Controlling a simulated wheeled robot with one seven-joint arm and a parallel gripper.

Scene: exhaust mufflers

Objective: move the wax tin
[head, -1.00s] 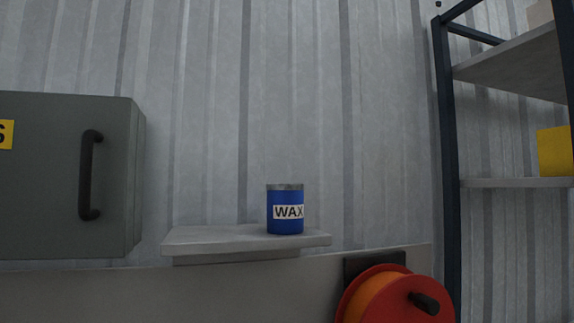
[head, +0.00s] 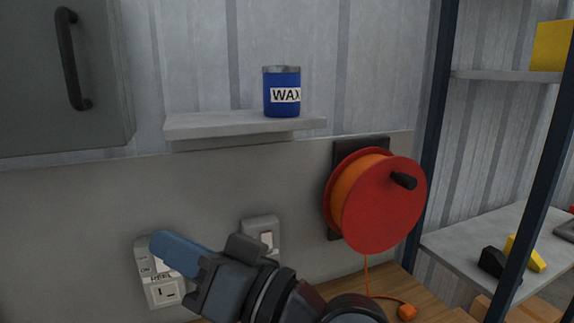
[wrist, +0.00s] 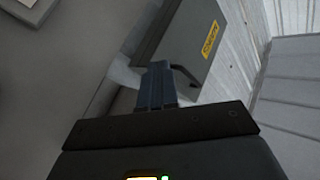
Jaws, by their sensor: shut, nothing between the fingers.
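The wax tin (head: 282,104) is a blue cylinder with a grey lid and a white WAX label. It stands upright near the right end of a small grey wall shelf (head: 205,125) in the head view. My gripper (head: 165,245) is below and to the left of the shelf, in front of the wall panel, apart from the tin. Its fingers are together and hold nothing. In the wrist view, the shut fingers (wrist: 156,72) point toward a grey cabinet, and I cannot make out the tin there.
A grey cabinet (head: 105,100) with a black handle hangs left of the shelf. A red and orange cable reel (head: 385,215) is mounted to the lower right. A dark-framed rack (head: 440,100) stands at the right. Space above the shelf is clear.

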